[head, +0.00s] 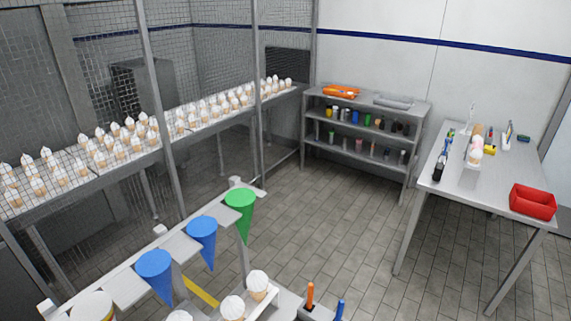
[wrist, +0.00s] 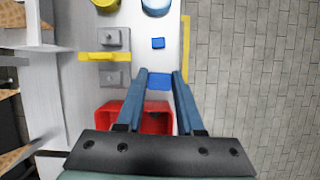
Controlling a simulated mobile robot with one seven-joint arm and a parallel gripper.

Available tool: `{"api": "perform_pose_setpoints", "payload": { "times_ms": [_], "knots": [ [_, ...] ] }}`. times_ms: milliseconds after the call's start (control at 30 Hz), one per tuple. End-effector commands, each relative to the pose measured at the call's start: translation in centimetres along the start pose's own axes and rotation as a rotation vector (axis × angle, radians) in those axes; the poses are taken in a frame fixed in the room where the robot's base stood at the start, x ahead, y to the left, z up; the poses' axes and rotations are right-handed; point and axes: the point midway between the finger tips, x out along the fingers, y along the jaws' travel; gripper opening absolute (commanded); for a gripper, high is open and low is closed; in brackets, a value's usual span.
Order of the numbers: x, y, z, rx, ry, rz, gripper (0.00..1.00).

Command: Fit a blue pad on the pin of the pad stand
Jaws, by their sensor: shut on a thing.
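In the wrist view, my gripper (wrist: 161,74) has its two blue-grey fingers on either side of a blue pad (wrist: 159,81), which it holds between the fingertips. A second, smaller-looking blue pad (wrist: 158,43) lies on the pale surface just beyond. To the left is a grey square block with a small raised knob (wrist: 114,37), which may be the pad stand and its pin. A similar grey block (wrist: 115,77) sits nearer, past a yellow bar. The held pad is apart from both blocks. My gripper does not show in the head view.
A red bin (wrist: 135,112) lies under my fingers in the wrist view. A yellow bar (wrist: 105,57) runs between the grey blocks. Tiled floor is on the right. The head view shows a table (head: 500,182) with a red bin (head: 533,201), a shelf (head: 365,130), and coloured cones in a rack.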

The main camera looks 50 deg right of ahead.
Motion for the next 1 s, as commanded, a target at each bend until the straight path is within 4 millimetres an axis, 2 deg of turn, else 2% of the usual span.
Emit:
{"api": "perform_pose_setpoints", "payload": {
  "times_ms": [733,1000],
  "knots": [
    [-2.4,0.0,1.0,0.0,0.001,-0.001,0.0],
    [-2.5,0.0,1.1,0.0,0.0,-0.001,0.0]
  ]
}}
